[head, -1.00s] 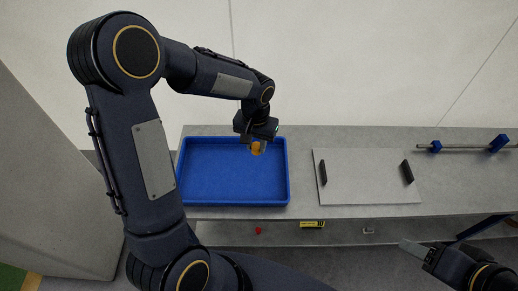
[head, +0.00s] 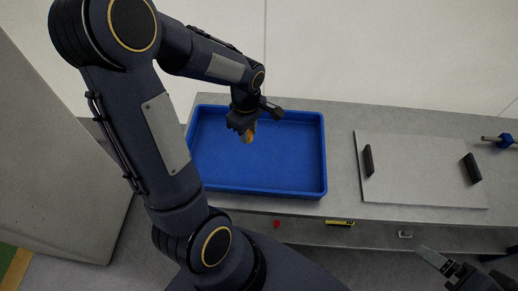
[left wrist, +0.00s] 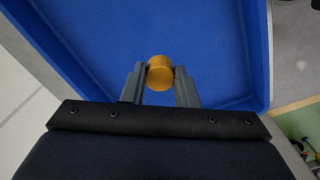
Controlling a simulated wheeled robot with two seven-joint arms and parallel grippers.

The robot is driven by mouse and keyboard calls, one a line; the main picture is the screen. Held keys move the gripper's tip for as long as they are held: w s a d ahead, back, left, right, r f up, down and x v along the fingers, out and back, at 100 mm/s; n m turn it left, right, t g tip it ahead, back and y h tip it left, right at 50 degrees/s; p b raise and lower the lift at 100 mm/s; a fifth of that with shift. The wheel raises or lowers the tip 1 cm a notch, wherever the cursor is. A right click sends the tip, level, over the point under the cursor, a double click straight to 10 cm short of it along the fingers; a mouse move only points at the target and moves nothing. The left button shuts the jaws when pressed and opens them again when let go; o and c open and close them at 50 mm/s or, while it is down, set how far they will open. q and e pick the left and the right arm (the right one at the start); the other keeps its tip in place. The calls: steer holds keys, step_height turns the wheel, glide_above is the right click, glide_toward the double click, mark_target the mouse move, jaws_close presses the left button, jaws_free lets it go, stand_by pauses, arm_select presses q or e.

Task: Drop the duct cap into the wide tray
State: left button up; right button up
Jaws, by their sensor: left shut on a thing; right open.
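The duct cap (left wrist: 160,72) is a small orange-yellow cylinder. My left gripper (left wrist: 158,82) is shut on it, with one finger on each side. In the head view the cap (head: 248,137) hangs below my left gripper (head: 245,126), over the blue wide tray (head: 258,191). The tray's floor fills most of the left wrist view behind the cap, and its blue rim (left wrist: 258,50) shows at the right. The cap's height above the tray floor is hard to tell. My right gripper (head: 436,258) is open at the lower right, in front of the bench, and looks empty.
The tray stands on a grey bench. To its right lies a pale board (head: 415,180) with two black handles. A blue clamp on a rod (head: 503,140) is at the far right. A red item (head: 277,224) and a yellow item (head: 340,222) lie lower, at the front.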

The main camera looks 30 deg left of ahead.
arm_select(q)
steer(key=b, duration=0.3)
glide_above(249, 154)
step_height(249, 154, down, 4)
steer(key=shift+f, duration=0.15)
steer(key=shift+d, duration=0.1)
steer(key=o, duration=1.1)
step_height(249, 154, up, 8)
steer(key=shift+p, duration=1.1)
